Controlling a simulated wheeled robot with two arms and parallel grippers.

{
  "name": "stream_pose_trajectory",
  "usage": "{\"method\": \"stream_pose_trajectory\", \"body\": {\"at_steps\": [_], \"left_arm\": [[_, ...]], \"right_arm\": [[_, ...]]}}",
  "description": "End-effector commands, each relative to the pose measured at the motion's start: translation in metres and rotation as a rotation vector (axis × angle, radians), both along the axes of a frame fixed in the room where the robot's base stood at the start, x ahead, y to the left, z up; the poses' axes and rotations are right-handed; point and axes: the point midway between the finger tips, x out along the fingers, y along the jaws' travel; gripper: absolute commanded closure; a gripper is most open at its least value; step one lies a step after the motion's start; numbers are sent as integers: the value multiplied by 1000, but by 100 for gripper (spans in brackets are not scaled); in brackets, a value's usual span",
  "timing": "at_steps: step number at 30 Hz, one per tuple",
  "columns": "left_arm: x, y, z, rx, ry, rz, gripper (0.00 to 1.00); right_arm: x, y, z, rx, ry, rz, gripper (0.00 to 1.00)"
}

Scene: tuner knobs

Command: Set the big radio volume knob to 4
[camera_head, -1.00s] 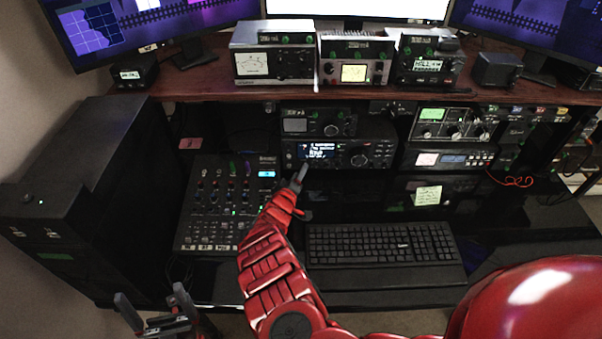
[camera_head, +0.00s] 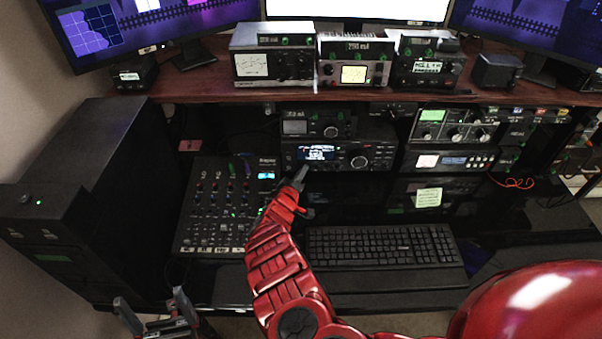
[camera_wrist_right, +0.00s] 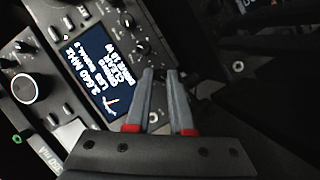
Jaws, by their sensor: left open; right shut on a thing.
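The big radio (camera_head: 335,143) is the wide black unit under the wooden shelf. It has a lit blue display (camera_head: 318,153) and a large round dial (camera_head: 358,162). My left gripper (camera_head: 150,312) is open and empty at the bottom left.
Small knobs (camera_wrist_right: 143,47) sit close beside the fingertips. A smaller radio (camera_head: 318,123) stands on the big one. A mixer (camera_head: 222,215) lies left of my right arm and a keyboard (camera_head: 385,245) right of it. The shelf (camera_head: 205,80) overhangs the radios.

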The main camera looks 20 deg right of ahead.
Motion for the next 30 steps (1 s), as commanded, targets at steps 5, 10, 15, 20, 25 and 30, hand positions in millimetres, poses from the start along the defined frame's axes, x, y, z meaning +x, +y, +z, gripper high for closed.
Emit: {"method": "stream_pose_trajectory", "body": {"at_steps": [5, 10, 15, 20, 25, 30], "left_arm": [[0, 0, 0, 0, 0, 0, 3], [0, 0, -1, 0, 0, 0, 3], [0, 0, -2, 0, 0, 0, 3], [0, 0, 2, 0, 0, 0, 3], [0, 0, 15, 0, 0, 0, 3], [0, 0, 34, 0, 0, 0, 3]], "right_arm": [[0, 1, 0, 5, 0, 1, 100], [0, 0, -1, 40, -7, -2, 100], [0, -2, 2, 115, -30, -3, 100], [0, -3, 3, 217, -58, -2, 100], [-1, -4, 8, 356, -101, 1, 100], [-1, -5, 9, 511, -144, 2, 100]]}}
